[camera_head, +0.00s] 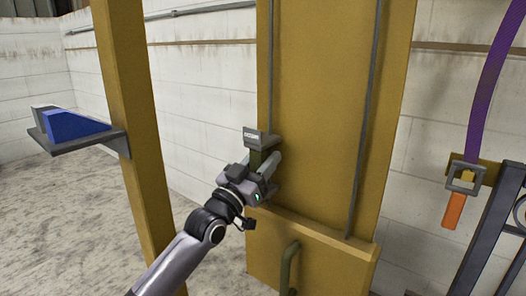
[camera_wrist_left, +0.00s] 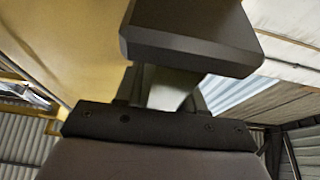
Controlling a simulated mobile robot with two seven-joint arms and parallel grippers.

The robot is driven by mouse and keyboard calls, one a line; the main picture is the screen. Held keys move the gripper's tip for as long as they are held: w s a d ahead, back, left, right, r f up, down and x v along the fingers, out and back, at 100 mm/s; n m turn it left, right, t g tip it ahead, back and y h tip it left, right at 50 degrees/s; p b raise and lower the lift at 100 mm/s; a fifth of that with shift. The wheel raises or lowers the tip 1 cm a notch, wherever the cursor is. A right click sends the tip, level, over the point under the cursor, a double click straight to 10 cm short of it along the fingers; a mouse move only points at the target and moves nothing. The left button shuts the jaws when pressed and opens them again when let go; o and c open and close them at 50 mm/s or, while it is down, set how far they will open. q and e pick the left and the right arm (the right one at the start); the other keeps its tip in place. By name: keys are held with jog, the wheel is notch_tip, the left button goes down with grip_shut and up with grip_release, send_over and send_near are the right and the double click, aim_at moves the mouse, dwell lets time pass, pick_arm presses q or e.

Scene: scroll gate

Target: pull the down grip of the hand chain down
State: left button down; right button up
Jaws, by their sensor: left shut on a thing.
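The hand chain shows in the head view as two thin dark strands on a yellow panel, a left strand (camera_head: 270,60) and a right strand (camera_head: 371,95). At the low end of the visible left strand is a grip with a grey labelled plate (camera_head: 262,137) on top and a dark olive body below. My left gripper (camera_head: 265,164) is shut on this grip, just under the plate. In the left wrist view the grip's dark block (camera_wrist_left: 190,40) fills the top middle, close to the gripper. The fingers hide part of the grip. My right gripper is not in view.
The yellow panel (camera_head: 325,120) has a ledge (camera_head: 325,232) and an olive handle (camera_head: 290,266) below. A yellow post (camera_head: 128,110) with a shelf (camera_head: 85,139) and blue wedge (camera_head: 75,126) stands left. A purple strap (camera_head: 484,90) with an orange end (camera_head: 454,210) hangs right, near a dark gate (camera_head: 490,245).

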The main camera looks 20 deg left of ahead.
pick_arm(q)
jog(key=shift+d+f, duration=0.1)
jog(key=shift+f, duration=0.4)
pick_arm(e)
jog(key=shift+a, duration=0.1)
pick_arm(q)
jog(key=c, duration=0.8)
grip_release()
jog(key=shift+o, duration=0.2)
jog(key=shift+r, duration=0.1)
jog(key=shift+r, duration=0.1)
jog(key=v, duration=0.7)
jog(key=shift+p, duration=0.45)
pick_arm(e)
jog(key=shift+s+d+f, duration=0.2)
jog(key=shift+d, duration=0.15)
pick_arm(q)
jog(key=shift+s, duration=0.15)
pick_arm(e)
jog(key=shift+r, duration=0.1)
